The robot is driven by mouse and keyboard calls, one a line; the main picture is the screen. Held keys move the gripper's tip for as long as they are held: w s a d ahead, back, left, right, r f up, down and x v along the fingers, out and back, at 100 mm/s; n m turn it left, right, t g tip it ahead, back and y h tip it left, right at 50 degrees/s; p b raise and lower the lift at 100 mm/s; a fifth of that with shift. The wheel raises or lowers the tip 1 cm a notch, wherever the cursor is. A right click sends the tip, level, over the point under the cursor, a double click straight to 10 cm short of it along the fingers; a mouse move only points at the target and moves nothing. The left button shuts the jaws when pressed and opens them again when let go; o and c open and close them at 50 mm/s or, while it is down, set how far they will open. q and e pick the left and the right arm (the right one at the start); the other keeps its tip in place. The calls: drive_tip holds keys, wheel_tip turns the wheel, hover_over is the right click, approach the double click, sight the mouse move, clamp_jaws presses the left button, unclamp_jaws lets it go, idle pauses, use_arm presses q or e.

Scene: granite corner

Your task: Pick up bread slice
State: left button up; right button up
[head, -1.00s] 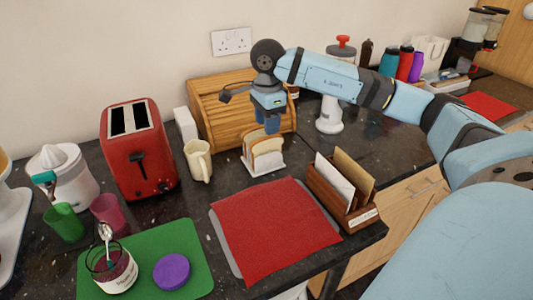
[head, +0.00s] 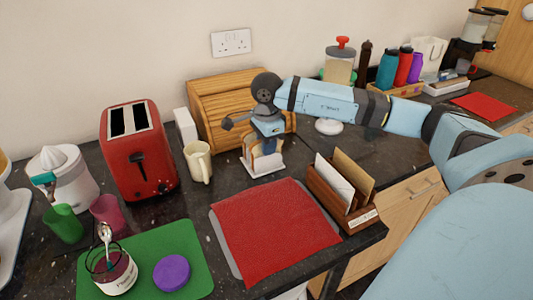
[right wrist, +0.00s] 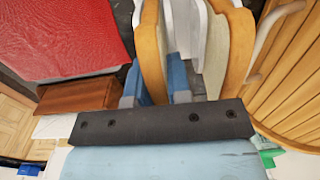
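Slices of bread (head: 268,161) stand upright in a white rack (head: 250,171) in front of the wooden bread box. My right gripper (head: 266,146) is down at the top of these slices and hides part of them. In the right wrist view its two blue fingers (right wrist: 158,85) are apart, one on each side of the nearer bread slice (right wrist: 151,40). Whether they touch it I cannot tell. A second slice (right wrist: 232,50) stands beyond the inner finger, with white rack parts (right wrist: 190,35) between. My left gripper is not in view.
The wooden bread box (head: 215,105) stands close behind the rack. A cream mug (head: 197,160) and red toaster (head: 138,150) are to its left. A letter holder (head: 338,195) stands to the right. A red cloth (head: 272,230) lies in front.

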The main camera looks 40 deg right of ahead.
clamp_jaws()
drive_tip(key=shift+r, duration=0.1)
wheel_tip(320, 180, up, 20)
drive_tip(key=p, duration=0.1)
idle(0.5)
